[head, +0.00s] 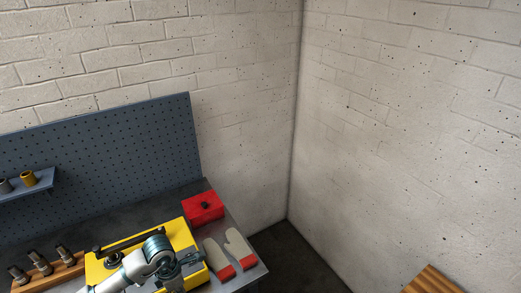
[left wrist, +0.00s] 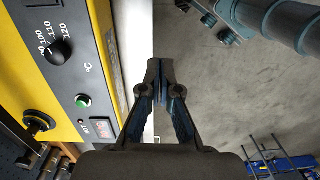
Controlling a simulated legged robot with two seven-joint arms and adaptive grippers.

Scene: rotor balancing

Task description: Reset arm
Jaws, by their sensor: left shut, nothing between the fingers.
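My left gripper (left wrist: 160,68) is shut and empty in the left wrist view, its two dark fingers meeting at the tips. It is beside the front panel of a yellow machine (left wrist: 85,18), with open floor behind it. In the head view my arm reaches in from the lower left over the same yellow machine (head: 181,233); its fingers are too small to read there. My right gripper does not show.
The machine stands on a dark workbench (head: 258,272) with a red box (head: 203,207), pale gloves with red cuffs (head: 238,248) and a wooden rack (head: 65,270) of several metal holders. A pegboard (head: 100,140) rises behind. A wooden slatted surface (head: 432,280) is lower right.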

